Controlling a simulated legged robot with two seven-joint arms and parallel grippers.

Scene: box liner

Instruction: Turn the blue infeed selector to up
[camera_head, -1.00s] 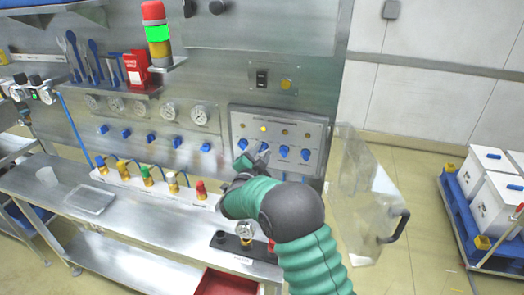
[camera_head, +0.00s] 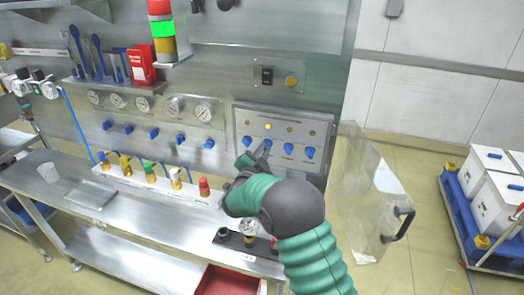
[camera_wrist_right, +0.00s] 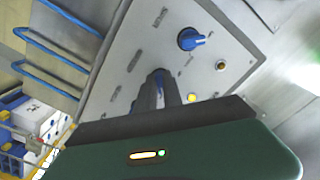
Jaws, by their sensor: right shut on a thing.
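A grey panel (camera_head: 240,112) carries a row of blue selector knobs with small round lamps above them; its labels are too small to read. My right gripper (camera_head: 262,151) reaches it from below and is shut on the second knob from the left (camera_head: 267,144), mostly hidden by the jaws. In the right wrist view the fingers (camera_wrist_right: 157,90) press against the panel face, hiding that knob. The left-end knob (camera_wrist_right: 192,39) shows free beside them. Two more knobs (camera_head: 288,149) (camera_head: 309,153) stand to the right of my gripper. My left gripper is out of view.
A clear hinged guard (camera_head: 365,200) with a black handle (camera_head: 398,225) stands open right of the panel. Gauges and blue valves (camera_head: 154,133) line the wall at left. Coloured fittings (camera_head: 204,187) stand on the steel bench (camera_head: 130,215) below. A red bin (camera_head: 230,281) is in front.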

